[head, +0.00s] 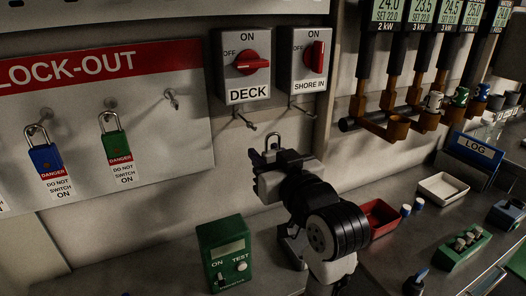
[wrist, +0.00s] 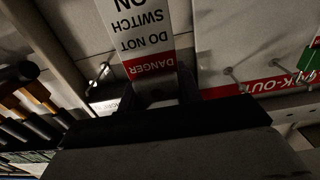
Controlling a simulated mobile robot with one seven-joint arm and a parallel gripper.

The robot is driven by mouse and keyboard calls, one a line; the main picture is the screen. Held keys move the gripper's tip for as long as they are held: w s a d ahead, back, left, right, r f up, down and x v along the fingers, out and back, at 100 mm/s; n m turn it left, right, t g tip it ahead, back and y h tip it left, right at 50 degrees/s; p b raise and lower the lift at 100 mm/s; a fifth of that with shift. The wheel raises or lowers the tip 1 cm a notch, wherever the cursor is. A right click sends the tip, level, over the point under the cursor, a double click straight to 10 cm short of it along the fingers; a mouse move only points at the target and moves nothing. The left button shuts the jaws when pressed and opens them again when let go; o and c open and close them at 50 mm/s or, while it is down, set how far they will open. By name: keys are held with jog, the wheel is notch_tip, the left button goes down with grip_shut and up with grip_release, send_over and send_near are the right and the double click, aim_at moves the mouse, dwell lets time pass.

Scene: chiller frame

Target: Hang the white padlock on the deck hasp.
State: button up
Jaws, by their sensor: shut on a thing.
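The deck hasp (head: 246,119) is a thin metal prong sticking out below the grey DECK switch box (head: 242,70); nothing hangs on it. My gripper (head: 268,163) is shut on the padlock, below and slightly right of that hasp. The padlock's metal shackle (head: 271,142) stands upright above the jaws, apart from the hasp. Its body is hidden by the gripper in the head view, so its white colour cannot be confirmed. In the wrist view its DANGER tag (wrist: 148,30) shows upside down, and the dark jaws cover most of the body.
A SHORE IN box (head: 309,60) with its own prong (head: 302,112) is close on the right. The lock-out board (head: 80,125) holds a blue padlock (head: 46,159), a green padlock (head: 115,145) and an empty peg (head: 172,98). A green tester (head: 224,255) stands on the bench below.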

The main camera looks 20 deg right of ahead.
jog(key=w+f+b, duration=0.1)
jog(key=w, duration=0.8)
jog(key=shift+a+f+b, duration=0.2)
jog(key=shift+f+b, duration=0.15)
jog(key=shift+b, duration=0.05)
dwell(0.5)
jog(key=shift+w, duration=0.15)
dwell(0.5)
jog(key=o, duration=1.2)
jog(key=shift+c, duration=0.2)
jog(key=s+b, duration=0.2)
jog(key=s, duration=1.2)
jog(key=shift+d+b, duration=0.25)
jog(key=shift+b, duration=0.05)
